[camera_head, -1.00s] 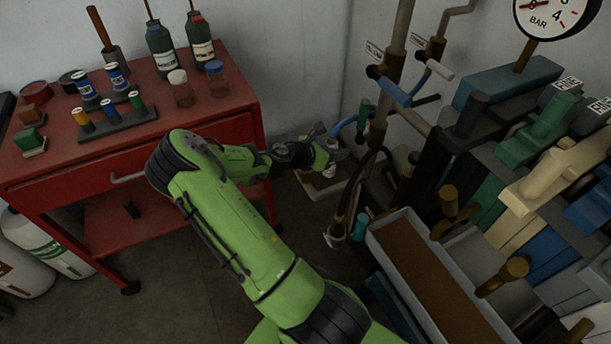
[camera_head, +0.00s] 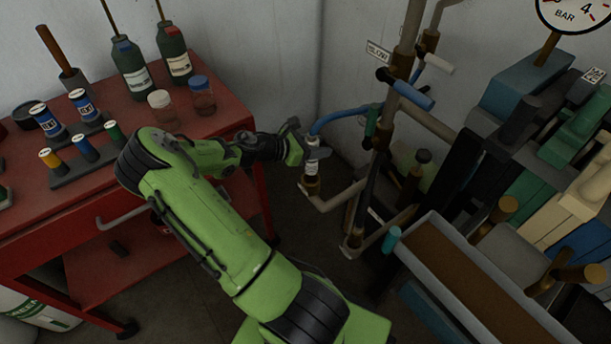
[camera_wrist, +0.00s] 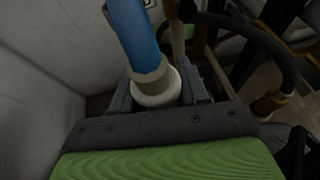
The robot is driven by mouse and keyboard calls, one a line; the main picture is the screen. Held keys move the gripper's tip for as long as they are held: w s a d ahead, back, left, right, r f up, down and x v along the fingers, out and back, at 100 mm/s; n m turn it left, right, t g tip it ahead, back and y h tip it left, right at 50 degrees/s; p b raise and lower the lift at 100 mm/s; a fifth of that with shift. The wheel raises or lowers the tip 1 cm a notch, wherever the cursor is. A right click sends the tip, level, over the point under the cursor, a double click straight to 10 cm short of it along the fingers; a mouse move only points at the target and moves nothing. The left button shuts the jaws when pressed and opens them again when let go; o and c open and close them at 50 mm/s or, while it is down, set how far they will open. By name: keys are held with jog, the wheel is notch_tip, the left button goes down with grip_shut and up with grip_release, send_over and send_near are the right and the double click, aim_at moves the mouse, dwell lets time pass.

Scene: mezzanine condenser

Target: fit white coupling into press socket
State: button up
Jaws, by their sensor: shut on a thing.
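The white coupling (camera_head: 312,158) is at the end of the blue hose (camera_head: 345,116). My gripper (camera_head: 309,146) is shut on it beside the pipes. In the wrist view the coupling (camera_wrist: 157,92) sits between the two dark fingers of my gripper (camera_wrist: 158,95), with the blue hose (camera_wrist: 133,32) and a beige collar above it. The brown press socket (camera_head: 312,184) stands on a pale pipe, directly under the coupling in the head view. The coupling looks upright and in line with it. I cannot tell whether it is inside the socket or only touching its top.
A red cart (camera_head: 110,195) with bottles, jars and small spools stands at the left. Vertical pipes (camera_head: 400,60) with a blue-handled valve (camera_head: 413,95) rise just right of my gripper. A grey tray (camera_head: 480,282) and stacked colored blocks fill the right side. The wall is close behind.

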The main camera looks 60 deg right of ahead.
aim_at(316, 168)
jog(key=f+b, duration=0.1)
jog(key=f, duration=0.1)
jog(key=f+b, duration=0.1)
jog(key=f, duration=0.2)
jog(key=f+b, duration=0.1)
jog(key=f, duration=0.2)
jog(key=shift+s+a+f, duration=0.1)
jog(key=shift+a+f, duration=0.1)
jog(key=shift+a, duration=0.1)
grip_shut()
jog(key=o, duration=0.8)
grip_release()
jog(key=shift+o, duration=1.3)
jog(key=shift+d+f, duration=0.1)
jog(key=shift+d, duration=0.1)
jog(key=shift+o, duration=1.1)
jog(key=shift+d, duration=0.1)
jog(key=shift+r, duration=0.2)
